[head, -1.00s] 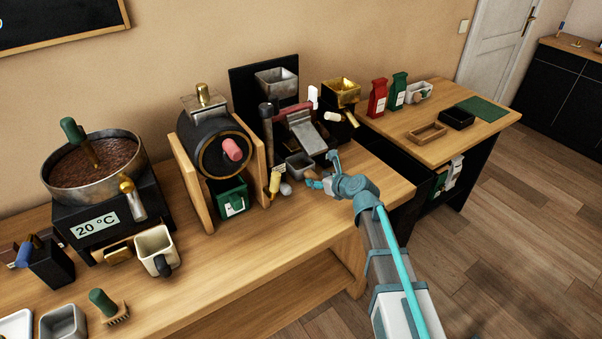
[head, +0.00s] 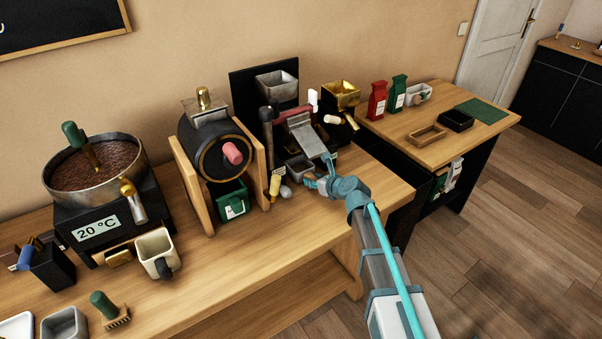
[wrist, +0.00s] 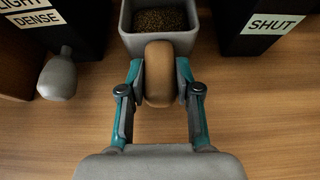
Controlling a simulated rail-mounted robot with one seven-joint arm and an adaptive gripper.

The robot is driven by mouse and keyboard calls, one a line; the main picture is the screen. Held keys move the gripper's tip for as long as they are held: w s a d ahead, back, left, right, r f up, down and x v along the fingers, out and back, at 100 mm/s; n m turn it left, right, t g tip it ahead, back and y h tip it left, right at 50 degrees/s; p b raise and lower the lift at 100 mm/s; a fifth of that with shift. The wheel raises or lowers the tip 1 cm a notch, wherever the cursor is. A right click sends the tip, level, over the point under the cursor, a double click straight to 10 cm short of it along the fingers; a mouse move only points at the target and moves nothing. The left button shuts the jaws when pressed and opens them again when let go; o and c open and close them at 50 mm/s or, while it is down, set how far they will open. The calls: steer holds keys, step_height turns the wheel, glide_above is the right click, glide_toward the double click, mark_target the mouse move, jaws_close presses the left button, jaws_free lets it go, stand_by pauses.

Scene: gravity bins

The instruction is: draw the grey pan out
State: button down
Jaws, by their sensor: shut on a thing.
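The grey pan (wrist: 133,43) is at the top of the wrist view, with small brown grains inside it. Its rounded wooden handle (wrist: 159,75) points towards me, between the two fingers of my gripper (wrist: 159,88). The gripper is shut on this handle. In the head view my gripper (head: 319,172) is low in front of the sloping grey chute. The pan sits at the foot of that chute, where it is small and partly covered. The back of the pan is cut off in the wrist view.
A grey knob (wrist: 57,78) stands at left, near a LIGHT/DENSE label. The black drum (head: 223,158) in its wooden stand is left of the gripper. Bare tabletop (head: 270,240) lies in front.

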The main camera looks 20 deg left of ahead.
steer(key=shift+s+d, duration=1.1)
steer(key=shift+d, duration=0.6)
steer(key=shift+s+d, duration=1.05)
steer(key=shift+d, duration=0.6)
steer(key=shift+s+d, duration=1.1)
steer(key=shift+d, duration=0.6)
steer(key=shift+s+d, duration=0.65)
steer(key=shift+d, duration=0.3)
steer(key=shift+s+d, duration=0.65)
steer(key=shift+d, duration=0.3)
steer(key=c, duration=0.7)
jaws_free()
